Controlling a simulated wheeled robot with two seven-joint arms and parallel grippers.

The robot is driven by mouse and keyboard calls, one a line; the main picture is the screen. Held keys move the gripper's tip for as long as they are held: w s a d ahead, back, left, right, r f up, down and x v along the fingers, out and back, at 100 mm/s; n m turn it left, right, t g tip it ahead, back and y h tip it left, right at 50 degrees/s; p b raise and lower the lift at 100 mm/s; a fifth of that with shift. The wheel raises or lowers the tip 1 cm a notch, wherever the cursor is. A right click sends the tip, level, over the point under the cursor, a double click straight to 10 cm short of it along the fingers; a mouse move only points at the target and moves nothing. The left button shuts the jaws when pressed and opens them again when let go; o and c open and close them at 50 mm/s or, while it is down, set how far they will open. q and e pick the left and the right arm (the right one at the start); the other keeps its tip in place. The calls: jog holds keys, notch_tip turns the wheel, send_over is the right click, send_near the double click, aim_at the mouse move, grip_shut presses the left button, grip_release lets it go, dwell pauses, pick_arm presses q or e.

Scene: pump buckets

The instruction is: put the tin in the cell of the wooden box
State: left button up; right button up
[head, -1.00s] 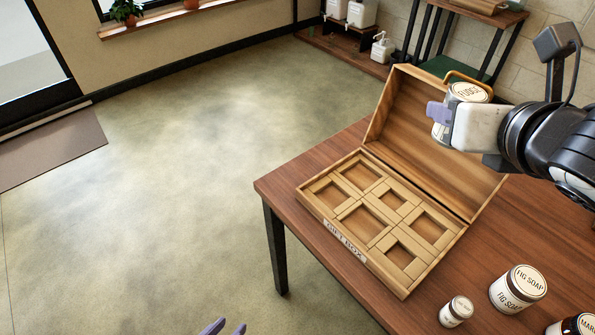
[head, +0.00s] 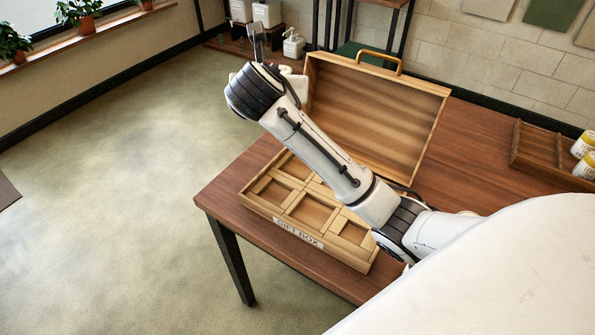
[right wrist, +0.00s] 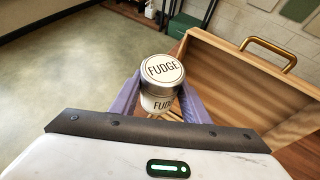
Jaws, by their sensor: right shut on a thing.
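The tin (right wrist: 162,82) is a small round FUDGE tin with a silver lid rim and white label. In the right wrist view it stands between the purple fingers of my right gripper (right wrist: 158,98), which is shut on it. The wooden box (head: 262,208), marked GIFT BOX, lies open on the table with several empty square cells visible. The hand is beyond the box's far left corner, and the tin is hidden there. My left gripper is out of view.
The box's raised lid (head: 385,105) with a handle stands at its back, right of the tin in the wrist view. A wooden tray (head: 535,150) with white jars (head: 584,145) is at the table's right. Open floor lies left of the table.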

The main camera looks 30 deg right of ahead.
jog(key=d+f+m, duration=0.1)
jog(key=f, duration=0.4)
jog(key=s+d+f+g+h, duration=0.1)
jog(key=f, duration=0.4)
jog(key=s+d+f+m+g+h+b, duration=0.1)
jog(key=f, duration=0.4)
jog(key=shift+s+d+f+m, duration=0.2)
jog(key=shift+s+f+m, duration=0.05)
jog(key=shift+f+m, duration=0.05)
notch_tip(320, 180, down, 4)
jog(key=shift+f+b, duration=0.1)
jog(key=shift+b, duration=0.25)
jog(key=o, duration=0.7)
jog(key=shift+f, duration=0.15)
jog(key=o, duration=0.4)
